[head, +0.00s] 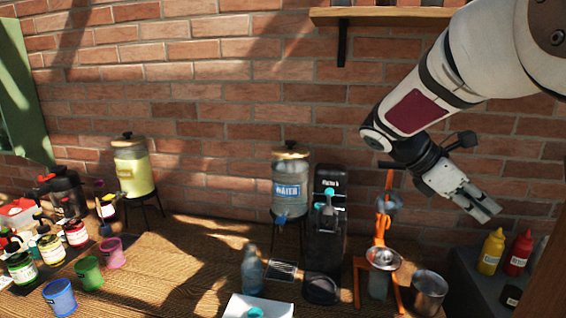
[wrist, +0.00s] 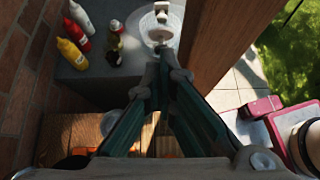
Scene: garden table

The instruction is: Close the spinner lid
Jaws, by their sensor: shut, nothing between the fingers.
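My gripper (head: 484,208) is shut and empty, raised in the air at the right, in front of the brick wall and above the sauce bottles. In the wrist view its fingers (wrist: 165,62) come together near the middle. Just beyond the fingertips in that view is a round white bowl-like thing (wrist: 145,30) with a pale part at its top, on the grey counter. It may be the spinner, but I cannot tell for sure, nor how its lid stands. The fingers partly hide it. I cannot make out a spinner in the head view.
A yellow bottle (head: 491,252) and a red bottle (head: 518,253) stand on the grey counter (wrist: 92,88). A wooden post (wrist: 222,30) is close on the right. An orange stand (head: 357,284), metal cup (head: 430,291), black machine (head: 327,235) and water dispenser (head: 290,172) crowd the wooden table.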

